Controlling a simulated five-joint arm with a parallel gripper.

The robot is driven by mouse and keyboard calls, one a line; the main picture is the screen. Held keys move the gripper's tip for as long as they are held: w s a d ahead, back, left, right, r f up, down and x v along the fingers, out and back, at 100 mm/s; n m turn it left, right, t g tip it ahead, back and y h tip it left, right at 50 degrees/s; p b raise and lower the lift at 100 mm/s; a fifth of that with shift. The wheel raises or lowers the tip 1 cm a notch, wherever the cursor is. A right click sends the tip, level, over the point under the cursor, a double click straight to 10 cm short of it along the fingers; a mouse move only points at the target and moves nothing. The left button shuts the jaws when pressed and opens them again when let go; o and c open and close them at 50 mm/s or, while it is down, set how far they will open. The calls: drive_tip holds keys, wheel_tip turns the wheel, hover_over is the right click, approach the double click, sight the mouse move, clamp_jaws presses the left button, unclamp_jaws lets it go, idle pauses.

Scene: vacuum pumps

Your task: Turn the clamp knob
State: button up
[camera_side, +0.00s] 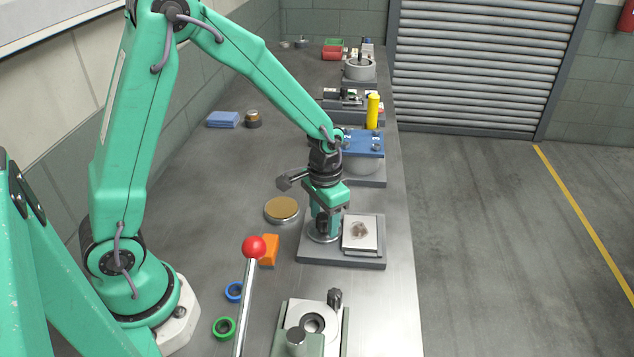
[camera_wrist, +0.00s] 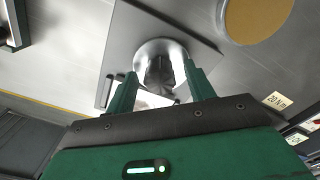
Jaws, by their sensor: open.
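My gripper (camera_side: 324,224) points down over a round silver base (camera_side: 323,238) on a dark grey plate (camera_side: 342,262). In the wrist view, my gripper's two green fingers (camera_wrist: 160,72) are apart. A dark knob (camera_wrist: 160,78) shows between them in front of the silver round base (camera_wrist: 150,48). I cannot tell whether either finger touches the knob. In the side view, my gripper mostly hides this knob. Another dark knob (camera_side: 335,298) stands on the light green fixture at the front.
A white square plate (camera_side: 359,233) sits right of my gripper. A tan disc (camera_side: 282,210) and an orange block (camera_side: 269,249) lie to the left. A red-topped lever (camera_side: 254,246) rises in front. Blue (camera_side: 234,291) and green (camera_side: 224,327) rings lie nearby.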

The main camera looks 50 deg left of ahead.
drive_tip(key=shift+r, duration=0.25)
drive_tip(key=shift+r, duration=0.4)
drive_tip(key=shift+r, duration=0.4)
drive_tip(key=shift+r, duration=2.85)
drive_tip(key=shift+r, duration=0.1)
drive_tip(key=shift+s+a+r, duration=0.1)
drive_tip(key=shift+s+r, duration=0.2)
drive_tip(key=shift+r, duration=0.25)
drive_tip(key=s+a+r+t, duration=0.1)
drive_tip(key=s+r+t, duration=0.1)
drive_tip(key=s+r, duration=0.3)
drive_tip(key=s+a+r+n+t, duration=0.1)
drive_tip(key=s+a+r+t, duration=0.1)
drive_tip(key=s+r, duration=0.4)
drive_tip(key=s+t, duration=0.1)
drive_tip(key=s, duration=0.3)
drive_tip(key=shift+s+r+t, duration=0.3)
